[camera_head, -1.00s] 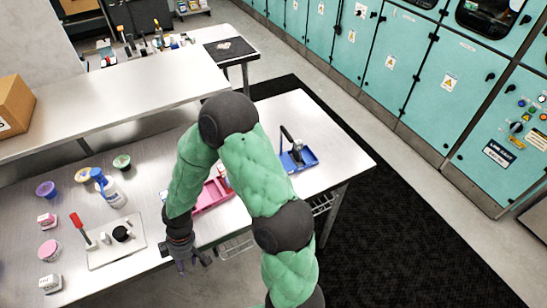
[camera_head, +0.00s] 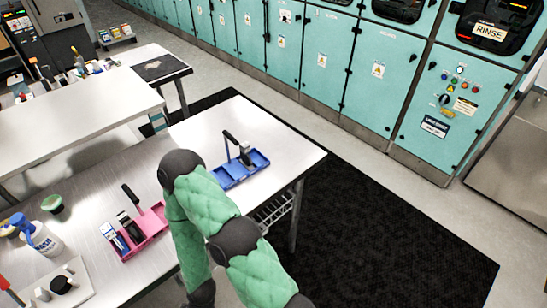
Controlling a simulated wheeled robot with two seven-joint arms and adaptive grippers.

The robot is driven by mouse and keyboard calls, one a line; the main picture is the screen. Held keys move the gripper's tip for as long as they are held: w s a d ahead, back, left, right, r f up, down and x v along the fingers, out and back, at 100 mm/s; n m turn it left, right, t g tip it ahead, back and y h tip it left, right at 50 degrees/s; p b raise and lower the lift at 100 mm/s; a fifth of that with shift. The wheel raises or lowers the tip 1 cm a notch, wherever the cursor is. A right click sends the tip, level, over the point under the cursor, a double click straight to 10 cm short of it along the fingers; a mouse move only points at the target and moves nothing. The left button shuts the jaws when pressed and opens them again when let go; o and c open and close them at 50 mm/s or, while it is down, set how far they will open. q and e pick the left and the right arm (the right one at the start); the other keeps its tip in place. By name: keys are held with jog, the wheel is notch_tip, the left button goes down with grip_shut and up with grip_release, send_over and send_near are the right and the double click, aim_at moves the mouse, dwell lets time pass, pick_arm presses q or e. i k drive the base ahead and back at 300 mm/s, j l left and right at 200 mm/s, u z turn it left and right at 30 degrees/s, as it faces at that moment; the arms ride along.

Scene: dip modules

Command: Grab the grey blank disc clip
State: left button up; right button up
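A blue tray (camera_head: 228,178) stands near the right end of the steel table. In it sits a small grey and dark piece (camera_head: 246,156) beside an upright black handle (camera_head: 231,141). A pink tray (camera_head: 153,222) lies left of my arm, with a black-handled piece (camera_head: 131,196), a dark piece (camera_head: 130,226) and a blue and white piece (camera_head: 114,238). I cannot tell which of these, if any, is the grey blank disc clip. My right arm, in green padding, bends down past the table's front edge, and its gripper is out of the picture. My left gripper is not in view.
At the left are a white bottle (camera_head: 42,240), a green-rimmed pot (camera_head: 52,204) and a white board (camera_head: 62,288) with small items. A raised shelf (camera_head: 70,118) stands behind. The tabletop around the blue tray is clear. Teal cabinets (camera_head: 330,55) line the back.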

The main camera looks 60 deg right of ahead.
aim_at(245, 160)
jog(key=l+z, duration=1.15)
jog(key=j, duration=0.1)
